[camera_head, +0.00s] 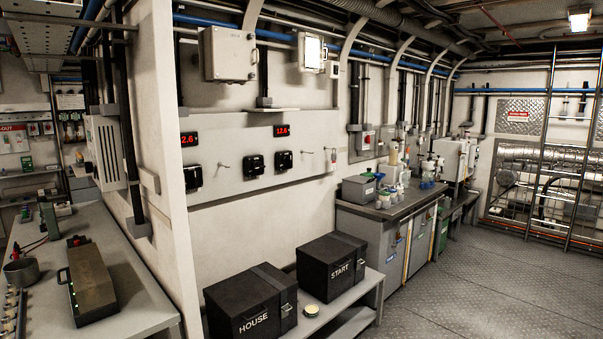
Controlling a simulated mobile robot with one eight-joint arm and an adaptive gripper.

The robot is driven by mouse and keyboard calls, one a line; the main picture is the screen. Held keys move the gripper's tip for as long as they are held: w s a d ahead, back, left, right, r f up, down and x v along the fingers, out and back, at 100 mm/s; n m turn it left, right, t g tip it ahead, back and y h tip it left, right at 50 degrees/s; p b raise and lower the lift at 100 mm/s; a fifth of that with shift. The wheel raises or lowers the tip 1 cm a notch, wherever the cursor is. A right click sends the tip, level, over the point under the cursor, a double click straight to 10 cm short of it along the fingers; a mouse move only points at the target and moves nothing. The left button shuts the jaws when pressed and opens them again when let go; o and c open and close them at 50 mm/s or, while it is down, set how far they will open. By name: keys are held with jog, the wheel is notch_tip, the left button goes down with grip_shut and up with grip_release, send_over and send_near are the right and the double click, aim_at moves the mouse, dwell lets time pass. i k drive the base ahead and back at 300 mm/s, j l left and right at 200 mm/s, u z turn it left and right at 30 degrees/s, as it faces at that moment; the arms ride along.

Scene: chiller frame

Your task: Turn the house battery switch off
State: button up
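A pale wall panel (225,150) holds several black switch-like units: one at the left edge (193,177), partly hidden by the white partition, one in the middle (253,167) and one to its right (284,160). Their positions and any labels are too small to read, so I cannot tell which is the house battery switch. Red displays sit above, one cut off reading "2.6" (189,139) and one reading "12.6" (282,130). Below, a black battery box marked HOUSE (235,296) stands left of one marked START (325,262). My gripper is not in view.
The boxes stand on a low grey bench (345,312) with a small round tin (311,310). A white partition (165,80) and a workbench (140,300) with tools are at left. A cluttered counter (405,205) stands right. The metal floor (480,290) at right is clear.

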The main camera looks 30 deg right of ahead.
aim_at(192, 178)
jog(key=i+l+u, duration=0.15)
jog(key=i+l, duration=0.3)
jog(key=i, duration=0.25)
jog(key=i+l+u, duration=0.2)
jog(key=i+l, duration=0.3)
jog(key=i, duration=0.15)
